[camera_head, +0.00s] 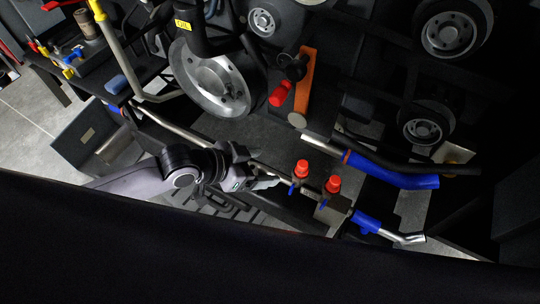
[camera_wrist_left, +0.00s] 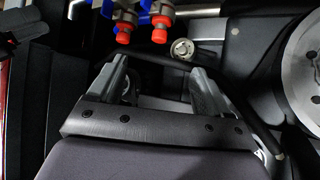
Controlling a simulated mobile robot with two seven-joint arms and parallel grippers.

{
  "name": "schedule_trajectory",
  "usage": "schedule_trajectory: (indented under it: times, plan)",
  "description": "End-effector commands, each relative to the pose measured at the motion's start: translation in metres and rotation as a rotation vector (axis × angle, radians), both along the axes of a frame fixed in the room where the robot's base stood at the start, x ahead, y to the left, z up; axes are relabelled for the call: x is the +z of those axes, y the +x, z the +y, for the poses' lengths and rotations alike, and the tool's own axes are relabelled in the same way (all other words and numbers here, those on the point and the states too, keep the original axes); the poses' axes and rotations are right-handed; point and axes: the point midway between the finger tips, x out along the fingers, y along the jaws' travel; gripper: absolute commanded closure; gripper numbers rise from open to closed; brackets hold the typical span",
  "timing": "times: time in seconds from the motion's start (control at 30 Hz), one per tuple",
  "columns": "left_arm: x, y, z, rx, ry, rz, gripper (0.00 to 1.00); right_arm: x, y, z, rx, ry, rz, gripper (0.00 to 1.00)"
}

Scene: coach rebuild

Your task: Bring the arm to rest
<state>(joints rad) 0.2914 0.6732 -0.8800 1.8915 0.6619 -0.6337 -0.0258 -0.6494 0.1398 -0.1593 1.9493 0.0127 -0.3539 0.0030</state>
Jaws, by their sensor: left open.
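My left arm comes in from the left in the head view. Its gripper (camera_head: 262,184) is over the dark engine area, left of two red-capped valves. In the left wrist view the two fingers of the left gripper (camera_wrist_left: 155,82) stand wide apart with nothing between them. The valves, with red caps (camera_wrist_left: 123,33) and blue handles, lie beyond the fingertips there. In the head view a red-capped valve (camera_head: 302,169) and a second one (camera_head: 333,184) sit on a metal pipe. My right gripper is in neither view.
A blue hose (camera_head: 395,172) and a blue-sleeved pipe end (camera_head: 367,222) lie right of the valves. A large pulley wheel (camera_head: 215,82) and an orange lever (camera_head: 304,82) are behind. A cluttered dark bench (camera_head: 130,75) stands at the upper left. Grey floor (camera_head: 32,125) shows at the far left.

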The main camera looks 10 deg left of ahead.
Motion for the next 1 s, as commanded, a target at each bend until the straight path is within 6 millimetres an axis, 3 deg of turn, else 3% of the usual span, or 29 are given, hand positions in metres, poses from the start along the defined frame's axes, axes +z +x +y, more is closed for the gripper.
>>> schedule_trajectory:
  times: [0.43, 0.67, 0.83, 1.0]
  plan:
    - [-0.001, -0.006, -0.005, 0.022, -0.033, -0.005, 0.21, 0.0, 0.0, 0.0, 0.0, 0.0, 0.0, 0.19]
    - [-0.012, -0.021, -0.009, 0.17, -0.139, -0.035, 0.21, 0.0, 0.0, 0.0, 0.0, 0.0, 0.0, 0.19]
    - [-0.03, -0.037, 0.013, 0.334, -0.168, -0.046, 0.21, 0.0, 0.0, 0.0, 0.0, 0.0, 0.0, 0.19]
    - [-0.057, -0.065, 0.051, 0.508, -0.133, -0.042, 0.21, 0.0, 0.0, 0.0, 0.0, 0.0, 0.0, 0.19]
